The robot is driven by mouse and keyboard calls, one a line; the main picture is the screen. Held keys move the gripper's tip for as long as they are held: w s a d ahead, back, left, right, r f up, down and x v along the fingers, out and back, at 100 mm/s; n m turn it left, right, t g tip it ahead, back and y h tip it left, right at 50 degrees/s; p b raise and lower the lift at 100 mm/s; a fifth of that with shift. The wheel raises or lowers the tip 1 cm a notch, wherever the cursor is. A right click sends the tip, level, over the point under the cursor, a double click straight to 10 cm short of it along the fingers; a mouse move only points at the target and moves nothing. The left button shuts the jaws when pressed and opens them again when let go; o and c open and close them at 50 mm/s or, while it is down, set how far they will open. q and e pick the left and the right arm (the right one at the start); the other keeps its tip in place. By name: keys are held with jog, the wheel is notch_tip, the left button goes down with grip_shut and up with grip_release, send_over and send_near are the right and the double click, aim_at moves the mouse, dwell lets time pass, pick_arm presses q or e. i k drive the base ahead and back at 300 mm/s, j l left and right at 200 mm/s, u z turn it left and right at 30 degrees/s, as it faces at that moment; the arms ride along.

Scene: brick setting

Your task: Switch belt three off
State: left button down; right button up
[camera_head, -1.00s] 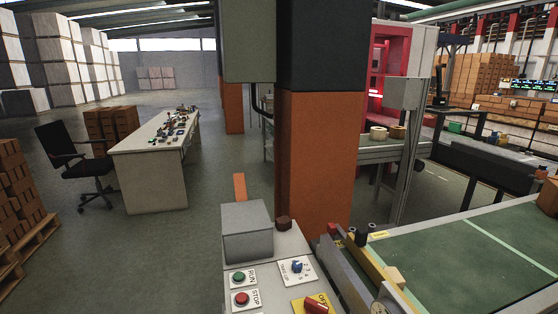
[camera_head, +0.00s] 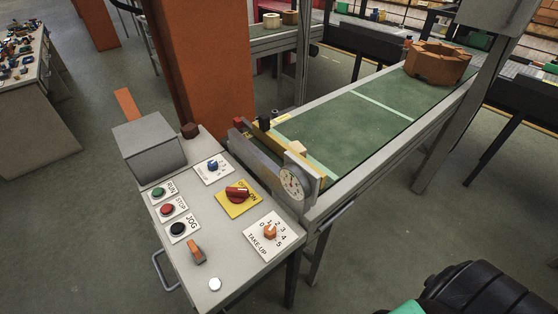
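A grey control panel (camera_head: 190,270) stands at the near end of a conveyor with a green belt (camera_head: 345,125). A red rotary switch (camera_head: 236,193) sits on a yellow plate, with "ON" readable at its right; its exact setting is hard to tell. Along the left side are a green RUN button (camera_head: 159,192), a red STOP button (camera_head: 167,209) and a black JOG button (camera_head: 177,229). An orange TAKE-UP knob (camera_head: 270,232) and a blue knob (camera_head: 213,166) sit on white plates. No number for the belt is readable. Neither gripper is in view.
A grey box (camera_head: 148,148) sits at the panel's back left, before an orange pillar (camera_head: 212,75). A round dial (camera_head: 293,183) stands at the belt's end. A brown notched block (camera_head: 437,64) lies on the belt. Floor is clear left of the panel.

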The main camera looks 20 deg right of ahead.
aim_at(237, 195)
jog(key=k+j, duration=0.1)
jog(key=j, duration=0.35)
jog(key=k+j, duration=0.1)
jog(key=j, duration=0.35)
jog(key=k+j, duration=0.1)
jog(key=j, duration=0.3)
jog(key=k+j, duration=0.1)
jog(key=j, duration=0.35)
jog(key=k+j, duration=0.1)
jog(key=j, duration=0.35)
jog(key=i+l, duration=0.35)
jog(key=i+z, duration=0.05)
jog(key=i, duration=0.05)
